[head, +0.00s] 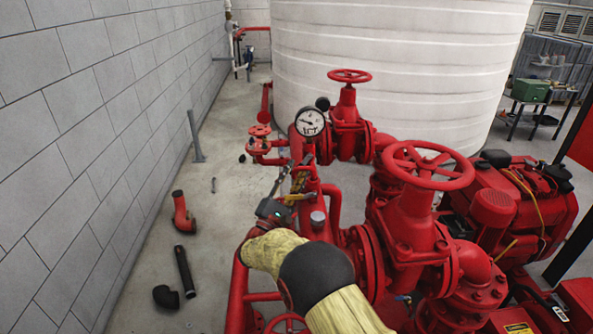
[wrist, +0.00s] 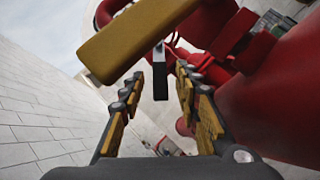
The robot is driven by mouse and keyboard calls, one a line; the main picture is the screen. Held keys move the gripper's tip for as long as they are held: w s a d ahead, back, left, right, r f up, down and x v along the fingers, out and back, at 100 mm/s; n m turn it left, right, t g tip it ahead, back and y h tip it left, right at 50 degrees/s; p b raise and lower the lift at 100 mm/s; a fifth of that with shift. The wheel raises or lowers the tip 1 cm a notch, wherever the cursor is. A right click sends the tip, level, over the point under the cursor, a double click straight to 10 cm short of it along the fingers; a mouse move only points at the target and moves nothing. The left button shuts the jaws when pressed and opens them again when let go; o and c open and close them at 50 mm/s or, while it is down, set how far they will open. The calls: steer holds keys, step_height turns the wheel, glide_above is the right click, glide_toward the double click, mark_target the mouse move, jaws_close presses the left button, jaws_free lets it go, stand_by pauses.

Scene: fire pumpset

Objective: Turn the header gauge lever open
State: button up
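The round white-faced gauge (head: 309,122) stands on the red header pipe in the head view. My gripper (head: 297,177) is just below it, against the red pipework. In the wrist view my gripper (wrist: 159,74) has its two yellow-padded fingers apart. A narrow dark lever-like piece (wrist: 160,80) shows in the gap between the fingertips; I cannot tell whether it is touched or which lever it is. A thick yellow bar (wrist: 138,38) crosses close above the fingers. A small yellow piece (head: 299,197) also shows beside my gripper in the head view. The gauge face is not seen in the wrist view.
Red handwheels (head: 429,165) and (head: 349,76) stand right of my arm. A grey block wall (head: 90,130) is at left. Loose pipe fittings (head: 183,215) lie on the floor. A white tank (head: 400,60) fills the back. Red pipework (wrist: 285,105) is close at right in the wrist view.

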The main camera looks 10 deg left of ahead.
steer(key=v, duration=1)
steer(key=shift+s, duration=0.2)
steer(key=shift+a+f, duration=0.1)
steer(key=shift+c, duration=0.6)
